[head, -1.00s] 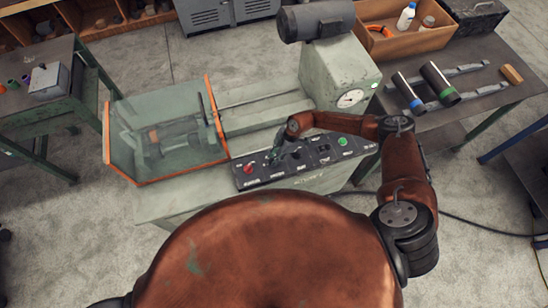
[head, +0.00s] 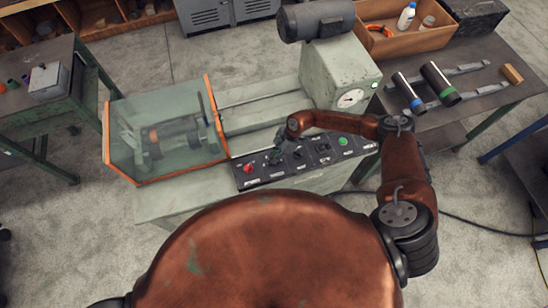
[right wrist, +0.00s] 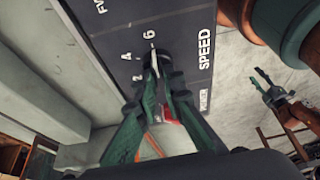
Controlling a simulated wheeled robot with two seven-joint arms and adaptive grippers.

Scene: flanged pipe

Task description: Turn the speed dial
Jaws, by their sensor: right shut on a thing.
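The speed dial (right wrist: 152,62) is on the dark control panel (head: 313,160) at the front of the lathe. In the right wrist view the numbers 2, 4 and 6 stand beside it, with the word SPEED to the right. My right gripper (right wrist: 157,73) is shut on the dial, its green fingers on either side. The fingers hide most of the dial, so its exact setting is unclear. In the head view my right gripper (head: 276,156) is small, at the panel. My left gripper (right wrist: 262,80) shows at the right of the wrist view, with its fingers apart and empty.
A red button (head: 248,168) is left of my right gripper and a green one (head: 343,141) is to the right. The orange-framed clear guard (head: 165,135) stands behind, at left. A bench (head: 480,98) with cylinders is at right.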

